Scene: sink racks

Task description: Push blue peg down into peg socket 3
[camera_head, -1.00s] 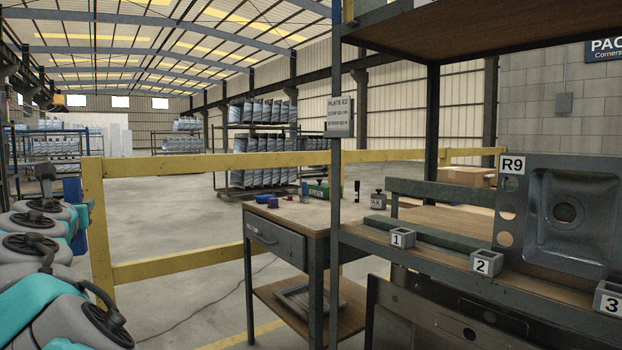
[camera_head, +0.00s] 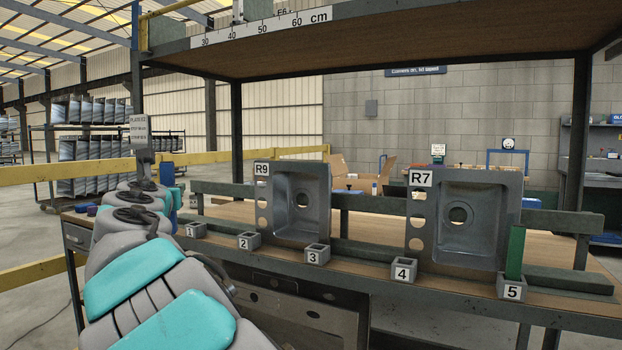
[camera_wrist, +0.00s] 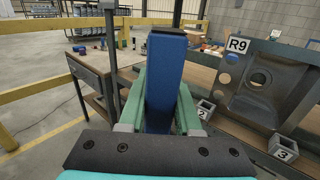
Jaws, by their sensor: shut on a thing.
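The blue peg (camera_wrist: 168,75) stands in my gripper (camera_wrist: 160,105) in the wrist view, between two green fingers shut on it. Its dark end face tilts toward the camera; its far end is hidden. In the head view, my gripper (camera_head: 170,185) shows only partly behind my arm, left of socket 1, so its hold is hard to see there. Peg socket 3 (camera_head: 316,254) is a small grey square box with an open top on the shelf's front edge, right of my gripper and apart from it. Socket 3 (camera_wrist: 284,150) also shows at lower right in the wrist view.
Sockets 1 (camera_head: 196,230), 2 (camera_head: 249,240), 4 (camera_head: 403,270) and 5 (camera_head: 511,287) line the same edge. A green peg (camera_head: 515,252) stands upright in socket 5. Sink panels R9 (camera_head: 321,205) and R7 (camera_head: 495,225) rise behind the sockets. A shelf post (camera_head: 137,80) stands at left.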

